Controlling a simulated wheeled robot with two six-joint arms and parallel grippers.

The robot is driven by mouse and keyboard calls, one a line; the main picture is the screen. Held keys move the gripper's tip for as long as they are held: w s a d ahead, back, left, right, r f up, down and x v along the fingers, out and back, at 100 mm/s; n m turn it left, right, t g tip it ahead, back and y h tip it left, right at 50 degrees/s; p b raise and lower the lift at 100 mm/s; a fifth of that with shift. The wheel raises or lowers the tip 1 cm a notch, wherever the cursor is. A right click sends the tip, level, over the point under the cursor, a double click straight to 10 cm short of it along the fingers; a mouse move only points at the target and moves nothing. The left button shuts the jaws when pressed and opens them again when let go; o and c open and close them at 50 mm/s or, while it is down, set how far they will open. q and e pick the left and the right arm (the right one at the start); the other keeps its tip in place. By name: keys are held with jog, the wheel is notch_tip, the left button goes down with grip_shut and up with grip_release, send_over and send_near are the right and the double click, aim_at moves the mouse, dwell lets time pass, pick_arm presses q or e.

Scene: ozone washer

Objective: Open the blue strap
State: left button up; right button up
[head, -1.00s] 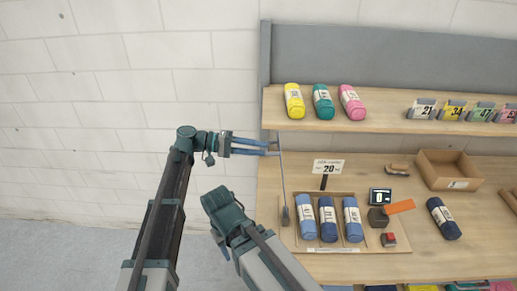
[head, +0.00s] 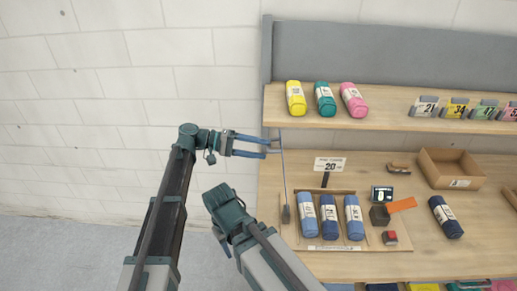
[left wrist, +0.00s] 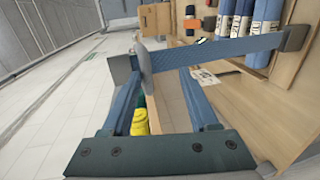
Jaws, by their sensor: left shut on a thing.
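The blue strap shows in the left wrist view (left wrist: 215,51) as a flat blue band, stretched from a grey end piece between my fingers to a dark grey fitting (left wrist: 295,38) at the right. In the head view the strap (head: 284,175) is a thin, near-upright line at the counter's left end, its dark lower fitting (head: 286,214) by the tray. My left gripper (head: 274,147) is at the strap's upper part. It is shut on the strap's end piece (left wrist: 145,63).
A wooden tray (head: 345,247) with blue rolls (head: 329,217) stands beside the strap's lower end. A price sign (head: 330,164) stands behind it. The upper shelf (head: 375,121) holds yellow, teal and pink rolls. An empty box (head: 450,168) is at the right. Floor at left is clear.

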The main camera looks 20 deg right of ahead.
pick_arm(q)
jog(key=p+v, duration=0.2)
jog(key=v, duration=1.1)
jog(key=shift+a, duration=0.35)
jog(key=shift+w, duration=0.1)
jog(key=s+a+f+n+t+y, duration=0.3)
jog(key=s+a+f+y, duration=0.4)
jog(key=s+f, duration=0.4)
jog(key=s+a+f+t+y, duration=0.1)
jog(key=s+a+f+y, duration=0.3)
jog(key=a, duration=0.4)
jog(key=s+a+f+t+y, duration=0.25)
jog(key=s+a+y, duration=0.2)
jog(key=a, duration=0.35)
jog(key=s+d+f+m+g+b, duration=0.1)
jog(key=s+d+f+b, duration=0.1)
jog(key=d+f+b, duration=0.3)
jog(key=s+d+f+m+b, duration=0.2)
jog(key=s+d+f+b, duration=0.1)
jog(key=d+f+b, duration=0.3)
jog(key=shift+s+f+g+y+b, duration=0.35)
jog(key=shift+f+y, duration=0.1)
jog(key=shift+f, duration=0.3)
